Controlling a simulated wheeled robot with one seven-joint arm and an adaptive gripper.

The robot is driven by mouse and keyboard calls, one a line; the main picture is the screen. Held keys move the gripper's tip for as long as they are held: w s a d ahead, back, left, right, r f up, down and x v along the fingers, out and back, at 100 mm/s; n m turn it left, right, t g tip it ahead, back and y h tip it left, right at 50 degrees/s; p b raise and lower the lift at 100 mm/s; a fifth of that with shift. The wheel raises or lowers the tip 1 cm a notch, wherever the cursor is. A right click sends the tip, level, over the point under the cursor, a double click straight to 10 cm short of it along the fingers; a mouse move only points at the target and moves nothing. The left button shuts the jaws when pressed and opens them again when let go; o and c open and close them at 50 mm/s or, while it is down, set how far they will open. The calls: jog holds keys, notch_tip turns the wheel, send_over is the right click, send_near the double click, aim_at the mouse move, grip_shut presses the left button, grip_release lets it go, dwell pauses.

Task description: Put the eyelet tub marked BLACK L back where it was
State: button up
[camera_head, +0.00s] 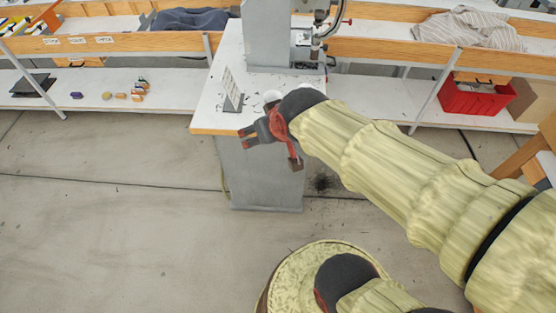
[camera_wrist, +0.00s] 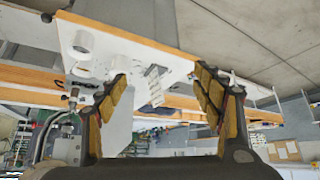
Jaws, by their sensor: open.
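My gripper (camera_head: 271,148) is open in the head view, just off the front edge of the white press table (camera_head: 208,117). In the wrist view my gripper (camera_wrist: 161,78) has its two padded fingers wide apart with nothing held between them. A white tub (camera_wrist: 84,41) stands on the table in the wrist view, with another white round thing (camera_wrist: 82,72) near it. In the head view a white tub (camera_head: 271,96) shows partly behind my wrist. No BLACK L marking can be read on any tub.
The grey press (camera_head: 268,35) rises from the back of the table. A small sign stand (camera_head: 232,92) stands left of the tub. Small coloured items (camera_head: 138,90) lie on the left shelf, and a red crate (camera_head: 474,97) sits at right. Floor is clear at left.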

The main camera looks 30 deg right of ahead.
jog(key=s+a+r+g, duration=0.1)
jog(key=s, duration=0.4)
jog(key=s+a+r+g, duration=0.1)
jog(key=s+a+r, duration=0.1)
jog(key=s, duration=0.4)
jog(key=shift+s+n+y, duration=0.25)
jog(key=shift+n+y, duration=0.05)
jog(key=shift+n, duration=0.1)
dwell(1.1)
